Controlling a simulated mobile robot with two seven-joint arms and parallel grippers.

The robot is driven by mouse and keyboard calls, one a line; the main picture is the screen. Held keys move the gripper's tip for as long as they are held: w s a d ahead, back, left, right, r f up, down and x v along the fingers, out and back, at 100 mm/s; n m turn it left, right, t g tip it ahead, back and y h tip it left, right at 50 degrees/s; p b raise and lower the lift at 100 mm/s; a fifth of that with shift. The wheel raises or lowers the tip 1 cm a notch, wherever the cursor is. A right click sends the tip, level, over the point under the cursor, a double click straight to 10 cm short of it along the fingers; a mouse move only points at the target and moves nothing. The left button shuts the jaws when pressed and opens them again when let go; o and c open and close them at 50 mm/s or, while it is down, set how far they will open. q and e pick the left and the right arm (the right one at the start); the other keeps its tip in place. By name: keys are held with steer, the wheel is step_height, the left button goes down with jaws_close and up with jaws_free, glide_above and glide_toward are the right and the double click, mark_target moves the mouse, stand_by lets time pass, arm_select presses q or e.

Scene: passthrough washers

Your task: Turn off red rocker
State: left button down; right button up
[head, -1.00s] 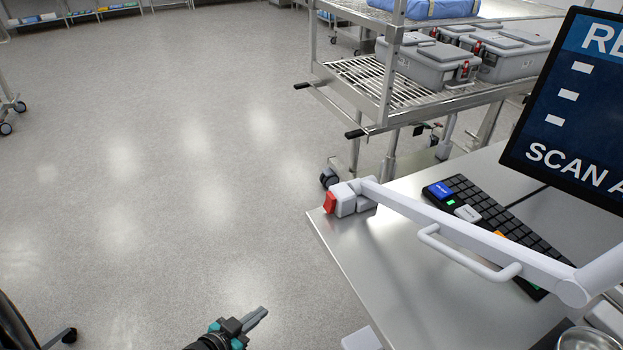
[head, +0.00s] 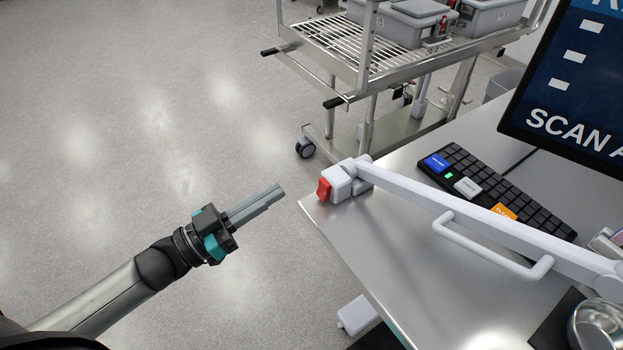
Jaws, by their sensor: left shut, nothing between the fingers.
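The red rocker (head: 324,189) is a small red switch on the left face of a white block (head: 342,184). My left gripper (head: 280,190) is shut and empty. Its fingers point right toward the rocker, with a visible gap between them in the picture. Which side of the rocker is pressed in is too small to tell. My right gripper is not in view.
The white jointed arm (head: 420,206) with a handle (head: 490,262) crosses the table (head: 400,290). A black keyboard (head: 500,195) and a monitor (head: 570,90) stand behind it. A wire cart (head: 350,50) with grey bins is at the back. The floor at left is clear.

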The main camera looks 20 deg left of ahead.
arm_select(q)
steer(key=shift+w, duration=0.15)
steer(key=r, duration=0.2)
glide_above(324, 190)
steer(key=s+a, duration=0.1)
steer(key=a, duration=0.1)
step_height(324, 190, down, 4)
steer(key=shift+d+r+b, duration=0.15)
steer(key=shift+r+b, duration=0.1)
steer(key=shift+b, duration=0.45)
steer(key=shift+s+f, duration=0.1)
steer(key=shift+f, duration=0.3)
